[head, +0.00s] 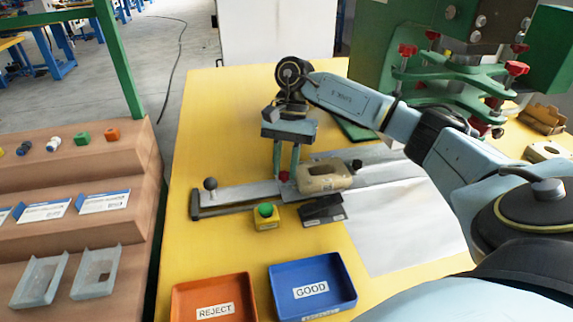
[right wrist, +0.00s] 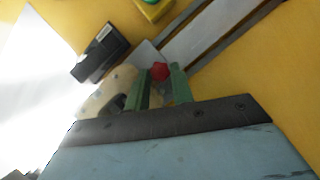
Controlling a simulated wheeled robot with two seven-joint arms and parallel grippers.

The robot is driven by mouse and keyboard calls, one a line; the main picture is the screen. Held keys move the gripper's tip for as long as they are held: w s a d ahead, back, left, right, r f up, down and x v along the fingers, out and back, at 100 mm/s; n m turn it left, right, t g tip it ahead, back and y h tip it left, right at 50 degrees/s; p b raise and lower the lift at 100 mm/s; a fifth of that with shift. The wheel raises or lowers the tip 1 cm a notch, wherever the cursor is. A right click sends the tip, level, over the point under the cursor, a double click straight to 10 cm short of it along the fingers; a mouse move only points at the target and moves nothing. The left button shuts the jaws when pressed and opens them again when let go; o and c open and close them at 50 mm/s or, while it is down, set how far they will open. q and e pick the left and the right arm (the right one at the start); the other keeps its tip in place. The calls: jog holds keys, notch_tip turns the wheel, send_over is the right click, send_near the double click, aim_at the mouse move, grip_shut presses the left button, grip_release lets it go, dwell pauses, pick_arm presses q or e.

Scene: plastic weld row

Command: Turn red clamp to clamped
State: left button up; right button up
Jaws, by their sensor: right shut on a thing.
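The red clamp (head: 284,177) is a small red knob on the metal slide, at the left end of a beige part (head: 322,178). My right gripper (head: 285,170) points down at it, with its two green fingers on either side. In the right wrist view the red clamp (right wrist: 159,71) shows between the fingertips (right wrist: 162,75), and the beige part (right wrist: 92,103) lies beside them. The right gripper is shut on the red clamp. The clamp's lower part and its exact turn are hidden by the fingers. My left gripper is not in view.
A green button on a yellow box (head: 266,222) and a black labelled box (head: 323,212) stand in front of the slide. A slide handle with a dark ball (head: 210,184) is at left. REJECT (head: 253,312) and GOOD (head: 350,297) trays lie nearer. The green press (head: 408,72) stands behind right.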

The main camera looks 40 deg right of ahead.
jog(key=n, duration=0.2)
jog(key=shift+w+a+n+g+h, duration=0.1)
jog(key=shift+w+n+g+h, duration=0.05)
jog(key=shift+n+g+h, duration=0.25)
jog(key=shift+n+b, duration=0.3)
jog(key=shift+b, duration=0.05)
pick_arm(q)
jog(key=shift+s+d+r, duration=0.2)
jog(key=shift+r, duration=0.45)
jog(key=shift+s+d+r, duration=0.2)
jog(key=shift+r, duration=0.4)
pick_arm(e)
jog(key=shift+n, duration=0.3)
jog(key=o, duration=1)
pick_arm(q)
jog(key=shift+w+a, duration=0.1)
